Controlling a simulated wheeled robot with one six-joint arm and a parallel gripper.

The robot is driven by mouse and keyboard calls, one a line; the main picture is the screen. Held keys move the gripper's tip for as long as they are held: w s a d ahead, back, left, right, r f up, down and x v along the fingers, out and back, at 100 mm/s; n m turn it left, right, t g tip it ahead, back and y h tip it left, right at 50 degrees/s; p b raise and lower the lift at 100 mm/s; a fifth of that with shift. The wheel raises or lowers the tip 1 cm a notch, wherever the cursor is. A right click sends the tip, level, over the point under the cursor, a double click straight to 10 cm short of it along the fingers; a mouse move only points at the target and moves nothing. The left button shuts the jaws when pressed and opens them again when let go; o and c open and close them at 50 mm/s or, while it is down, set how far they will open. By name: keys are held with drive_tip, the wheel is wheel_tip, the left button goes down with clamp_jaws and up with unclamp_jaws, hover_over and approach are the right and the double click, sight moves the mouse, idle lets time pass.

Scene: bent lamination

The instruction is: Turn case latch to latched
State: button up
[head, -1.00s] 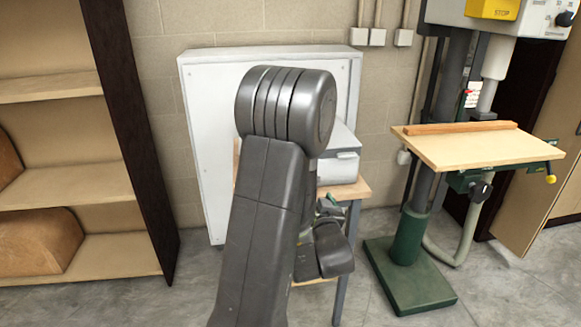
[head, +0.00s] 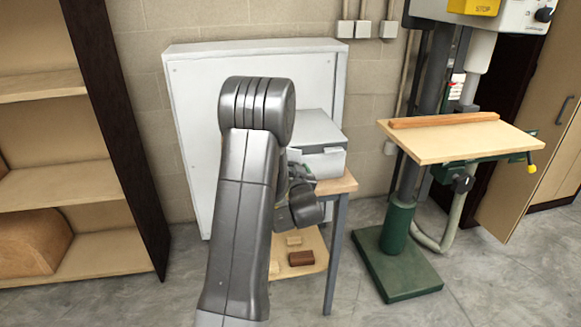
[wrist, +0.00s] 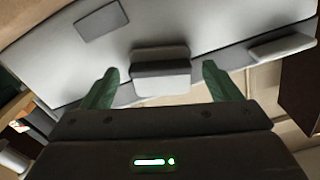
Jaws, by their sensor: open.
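A grey case (head: 318,150) stands on a small wooden-topped table, partly hidden behind my arm in the head view. In the wrist view the light grey case (wrist: 220,25) fills the upper part. A blocky grey latch (wrist: 160,75) projects from its front, between the fingertips as seen there. My gripper (wrist: 160,90) has two green fingers set wide apart, open, with the latch in the gap. I cannot tell whether the fingers touch it. In the head view the fingers are mostly hidden by my arm.
The small table (head: 338,185) has a lower shelf (head: 312,245) with wooden blocks. A drill press with a wooden table (head: 455,140) stands to the right. A wooden shelf unit (head: 75,190) is at the left, and a white cabinet (head: 190,110) is behind.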

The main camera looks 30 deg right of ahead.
drive_tip(key=c, duration=1)
drive_tip(key=b, duration=0.1)
drive_tip(key=n+b, duration=0.1)
drive_tip(key=b, duration=0.1)
drive_tip(key=shift+d+f+b, duration=0.15)
drive_tip(key=shift+f+b, duration=0.15)
drive_tip(key=n+b, duration=0.1)
drive_tip(key=b, duration=0.2)
drive_tip(key=shift+d+n, duration=0.1)
drive_tip(key=shift+n, duration=0.2)
drive_tip(key=shift+s+d+r+n+b, duration=0.1)
drive_tip(key=shift+r+n+b, duration=0.1)
drive_tip(key=shift+n+b, duration=0.4)
drive_tip(key=shift+r, duration=0.1)
drive_tip(key=o, duration=1)
